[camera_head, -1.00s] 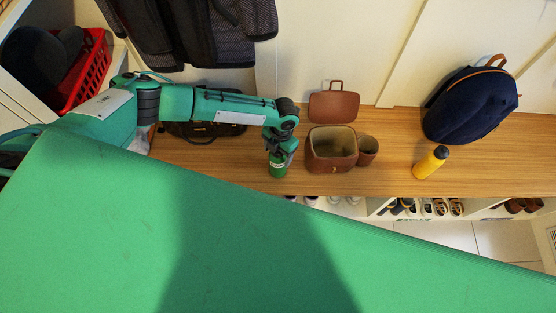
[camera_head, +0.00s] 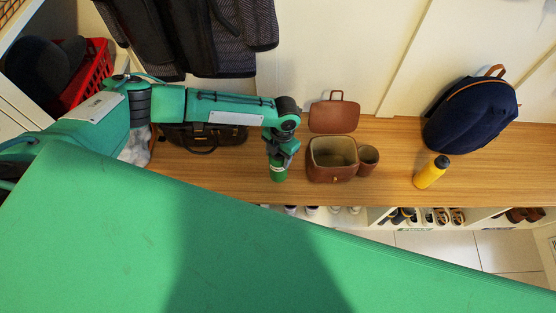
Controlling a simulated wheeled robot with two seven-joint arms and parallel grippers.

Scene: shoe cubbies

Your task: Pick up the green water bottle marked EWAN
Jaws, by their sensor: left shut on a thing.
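The green water bottle (camera_head: 278,172) stands upright at the front part of the wooden bench top, left of the brown case. A pale band shows on its side, but the lettering is too small to read. My left gripper (camera_head: 279,153) comes down over the bottle from above and is shut on its upper part. The top of the bottle is hidden by the gripper. I cannot tell whether the bottle's base touches the bench. My right gripper is not in view.
An open brown case (camera_head: 332,160) with a brown cup (camera_head: 368,158) stands close to the right. A yellow bottle (camera_head: 431,172) and a navy backpack (camera_head: 470,115) stand farther right. A dark bag (camera_head: 203,137) lies behind my left arm. Shoes (camera_head: 440,216) fill cubbies below the bench (camera_head: 400,150).

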